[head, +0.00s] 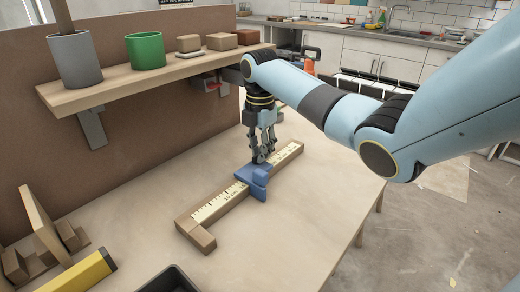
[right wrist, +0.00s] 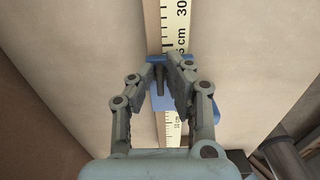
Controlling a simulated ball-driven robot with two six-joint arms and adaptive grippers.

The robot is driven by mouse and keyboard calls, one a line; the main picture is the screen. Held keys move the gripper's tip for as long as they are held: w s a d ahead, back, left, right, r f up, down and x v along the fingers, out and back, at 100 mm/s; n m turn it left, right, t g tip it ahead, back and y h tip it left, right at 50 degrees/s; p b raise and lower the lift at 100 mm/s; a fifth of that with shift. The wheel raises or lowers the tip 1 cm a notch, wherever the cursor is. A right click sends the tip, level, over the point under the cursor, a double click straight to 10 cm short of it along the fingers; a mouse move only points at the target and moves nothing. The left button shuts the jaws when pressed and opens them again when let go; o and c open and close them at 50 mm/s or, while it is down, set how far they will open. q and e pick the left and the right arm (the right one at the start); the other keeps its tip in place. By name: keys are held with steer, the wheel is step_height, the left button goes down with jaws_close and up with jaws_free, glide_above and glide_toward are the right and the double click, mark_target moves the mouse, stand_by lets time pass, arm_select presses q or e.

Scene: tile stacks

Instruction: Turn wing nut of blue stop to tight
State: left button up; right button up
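The blue stop (head: 258,190) sits across a wooden rule with a printed scale (head: 215,207) on the table. It also shows in the right wrist view (right wrist: 205,100). My right gripper (head: 262,158) points down just above the stop. In the right wrist view my right gripper (right wrist: 162,62) has its fingers apart, with a gap between the tips. A dark upright piece, apparently the wing nut (right wrist: 160,80), shows between the fingers. I cannot tell whether a finger touches it. In the head view the wing nut is hidden by the gripper. My left gripper is not in view.
A shelf (head: 110,93) on the back panel holds a grey cup (head: 75,60), a green cup (head: 146,51) and wooden blocks. A yellow bar (head: 82,272), wooden pieces and a dark tray (head: 168,281) lie near left. The table around the rule is clear.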

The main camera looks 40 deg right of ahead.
jaws_close()
steer(key=shift+r+m+p, duration=0.2)
steer(key=shift+m+p, duration=0.3)
steer(key=shift+p, duration=0.3)
steer(key=m+p, duration=0.4)
steer(key=p, duration=0.1)
steer(key=m+p, duration=0.2)
steer(key=shift+s+a+m, duration=0.1)
steer(key=shift+s+m, duration=0.2)
steer(key=shift+s, duration=0.05)
steer(key=m+p, duration=0.3)
steer(key=m, duration=0.1)
steer(key=shift+s+a+m, duration=0.1)
steer(key=shift+a+m, duration=0.05)
steer(key=shift+m, duration=0.15)
steer(key=shift+a+m+p, duration=0.1)
steer(key=shift+m+p, duration=0.7)
steer(key=shift+m, duration=0.4)
steer(key=shift+s+a+f+m+p, duration=0.1)
steer(key=shift+m+p, duration=0.35)
steer(key=shift+m, duration=1.05)
